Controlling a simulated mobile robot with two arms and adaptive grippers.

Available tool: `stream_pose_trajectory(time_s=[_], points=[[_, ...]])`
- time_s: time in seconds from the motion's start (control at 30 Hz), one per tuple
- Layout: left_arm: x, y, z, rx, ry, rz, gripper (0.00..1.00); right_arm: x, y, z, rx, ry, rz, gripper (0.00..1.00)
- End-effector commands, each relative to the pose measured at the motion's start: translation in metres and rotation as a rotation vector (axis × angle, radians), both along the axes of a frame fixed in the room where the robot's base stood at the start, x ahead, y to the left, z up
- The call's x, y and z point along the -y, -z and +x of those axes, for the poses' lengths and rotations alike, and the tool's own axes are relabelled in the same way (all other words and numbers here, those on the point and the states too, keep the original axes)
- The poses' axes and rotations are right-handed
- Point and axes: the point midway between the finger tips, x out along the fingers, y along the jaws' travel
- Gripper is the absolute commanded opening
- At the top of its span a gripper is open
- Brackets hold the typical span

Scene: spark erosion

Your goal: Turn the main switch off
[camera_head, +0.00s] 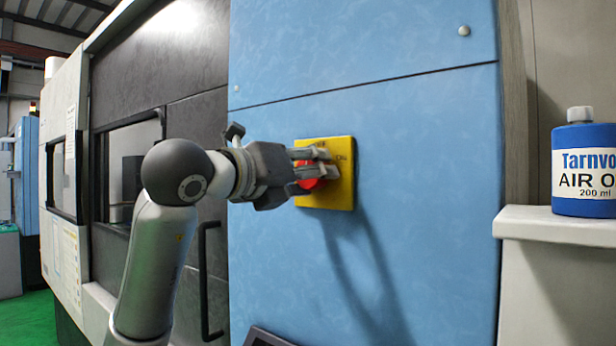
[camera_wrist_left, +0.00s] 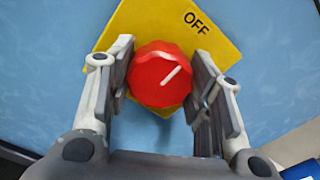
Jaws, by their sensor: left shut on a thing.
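The main switch is a red round knob (camera_head: 308,175) on a yellow plate (camera_head: 341,191) fixed to the blue cabinet front. The plate carries the word ON at its right side in the head view. My left gripper (camera_head: 318,170) is at the knob, with its fingers on either side of it. In the left wrist view the red knob (camera_wrist_left: 160,75) sits between the two fingers of the left gripper (camera_wrist_left: 160,88), shut on it. Its white mark points up and to the right, roughly toward the word OFF (camera_wrist_left: 196,22). My right gripper is not in view.
The blue cabinet panel (camera_head: 420,130) is flat and clear around the plate. A dark door with a black handle (camera_head: 205,280) is to the left. A blue bottle of air oil (camera_head: 585,165) stands on a pale ledge (camera_head: 555,227) at the right.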

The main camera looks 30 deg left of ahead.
Motion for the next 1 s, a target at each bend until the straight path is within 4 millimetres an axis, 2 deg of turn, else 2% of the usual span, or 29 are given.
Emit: stream_pose_trajectory(time_s=[0.43, 0.47, 0.6, 1.0], points=[[-0.0011, -0.0019, -0.0004, 0.003, -0.002, -0.012, 0.23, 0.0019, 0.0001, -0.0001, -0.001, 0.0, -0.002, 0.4], [-0.0011, -0.0019, -0.0004, 0.003, -0.002, -0.012, 0.49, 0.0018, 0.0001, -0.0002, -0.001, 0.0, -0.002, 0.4], [-0.0009, -0.0016, -0.0003, 0.003, -0.002, -0.011, 0.67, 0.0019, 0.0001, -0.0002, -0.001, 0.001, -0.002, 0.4], [-0.001, -0.0009, -0.0045, 0.002, -0.001, -0.009, 0.69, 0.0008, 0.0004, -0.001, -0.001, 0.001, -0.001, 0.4]])
